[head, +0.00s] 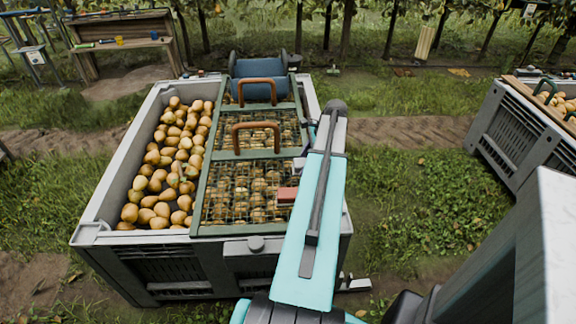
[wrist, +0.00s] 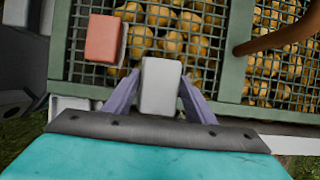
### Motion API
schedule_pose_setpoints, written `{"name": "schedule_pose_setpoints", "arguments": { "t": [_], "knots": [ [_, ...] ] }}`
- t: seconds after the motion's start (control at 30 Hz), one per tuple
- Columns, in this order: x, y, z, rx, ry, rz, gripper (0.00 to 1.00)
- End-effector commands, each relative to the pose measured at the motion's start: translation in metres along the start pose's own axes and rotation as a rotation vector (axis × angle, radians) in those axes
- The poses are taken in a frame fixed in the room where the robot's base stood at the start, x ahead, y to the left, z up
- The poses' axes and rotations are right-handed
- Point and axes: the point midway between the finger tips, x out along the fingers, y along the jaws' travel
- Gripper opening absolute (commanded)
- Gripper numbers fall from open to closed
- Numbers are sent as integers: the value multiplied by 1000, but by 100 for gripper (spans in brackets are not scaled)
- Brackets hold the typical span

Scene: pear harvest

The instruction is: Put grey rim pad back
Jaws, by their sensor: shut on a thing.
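A light grey pad (wrist: 158,87) is between the two fingers of my gripper (wrist: 160,78) in the wrist view, and the gripper is shut on it. A pale grey piece that looks like the same pad shows beside my arm in the head view (head: 299,165). The pad is over the green frame of the mesh lid, near the crate's right side. I cannot tell whether it touches the frame. In the head view my arm hides most of the gripper.
A red pad (wrist: 103,38) lies on the mesh near the frame; it also shows in the head view (head: 287,195). The grey crate (head: 95,205) holds many pears. Brown handles (head: 257,127) stand up from the lid. A blue roller (head: 256,78) is at the crate's far end. Grass lies right.

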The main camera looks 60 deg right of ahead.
Motion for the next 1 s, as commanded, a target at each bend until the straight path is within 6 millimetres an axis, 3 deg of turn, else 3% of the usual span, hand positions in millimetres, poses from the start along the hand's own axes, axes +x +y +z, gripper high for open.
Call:
{"name": "schedule_pose_setpoints", "arguments": {
  "t": [0.4,1.0],
  "knots": [
    [26,-37,47,0,-1,2,29],
    [37,-39,46,2,-1,1,29]
  ]
}}
